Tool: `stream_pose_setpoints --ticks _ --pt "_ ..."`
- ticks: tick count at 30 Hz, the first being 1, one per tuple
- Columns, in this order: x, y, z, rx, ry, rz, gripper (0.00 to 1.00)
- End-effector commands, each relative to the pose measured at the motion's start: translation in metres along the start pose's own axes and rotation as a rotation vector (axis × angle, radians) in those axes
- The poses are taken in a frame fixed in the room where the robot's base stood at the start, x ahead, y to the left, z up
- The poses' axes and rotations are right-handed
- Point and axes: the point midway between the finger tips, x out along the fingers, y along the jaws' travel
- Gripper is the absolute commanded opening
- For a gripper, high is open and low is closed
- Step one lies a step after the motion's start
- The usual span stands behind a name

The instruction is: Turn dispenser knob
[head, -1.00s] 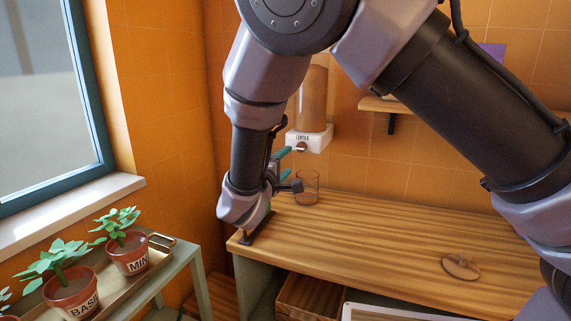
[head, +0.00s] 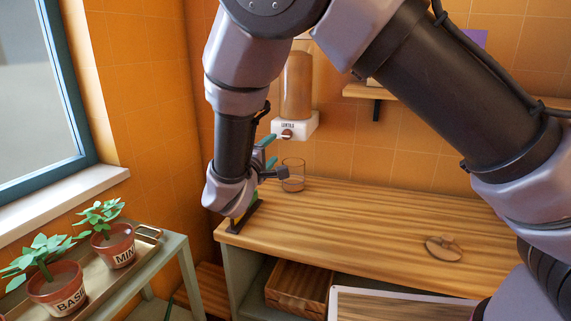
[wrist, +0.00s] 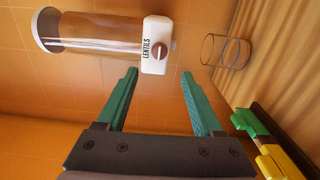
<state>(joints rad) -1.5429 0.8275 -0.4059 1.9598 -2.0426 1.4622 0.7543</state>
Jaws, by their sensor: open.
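The dispenser (head: 296,85) is a clear cylinder with brown contents and a white base labelled LENTILS, mounted on the orange tiled wall. In the wrist view the dispenser (wrist: 100,33) appears lying sideways. Its round brown knob (head: 286,133) is on the front of the base; the knob also shows in the wrist view (wrist: 166,50). My gripper (head: 268,150) is open and empty in front of the dispenser. In the wrist view my gripper's green fingers (wrist: 159,73) point toward the base, with the knob roughly between their lines, apparently not touching.
A clear glass (head: 293,175) stands on the wooden counter (head: 370,225) below the dispenser. A dark rack with green and yellow items (wrist: 255,130) sits close beside my gripper. Potted herbs (head: 110,245) stand at left. A wall shelf (head: 362,91) is to the right.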

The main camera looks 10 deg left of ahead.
Motion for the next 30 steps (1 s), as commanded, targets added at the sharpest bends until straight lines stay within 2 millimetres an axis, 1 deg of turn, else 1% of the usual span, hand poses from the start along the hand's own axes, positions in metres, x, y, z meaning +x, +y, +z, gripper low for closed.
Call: stream_pose_setpoints --ticks 2,5,12,15,18,21,25,29,30 --pt "-0.001 0.0 0.0 -0.083 0.001 0.0 0.69" --pt "-0.001 0.0 -0.001 -0.291 0.0 0.0 0.69" --pt "-0.002 -0.001 -0.002 -0.977 -0.001 0.001 0.69" --pt "-0.003 -0.001 -0.002 -1.216 -0.001 0.001 0.69" --pt "-0.003 0.0 -0.002 -1.39 -0.001 0.001 0.69" --pt "-0.003 0.0 -0.002 -1.495 -0.002 0.001 0.69" --pt "0.003 0.0 -0.002 -1.541 -0.003 0.0 0.69" --pt "0.02 0.0 -0.001 -1.541 -0.005 -0.002 0.69" --pt "0.027 0.0 -0.001 -1.541 -0.005 -0.003 0.69"
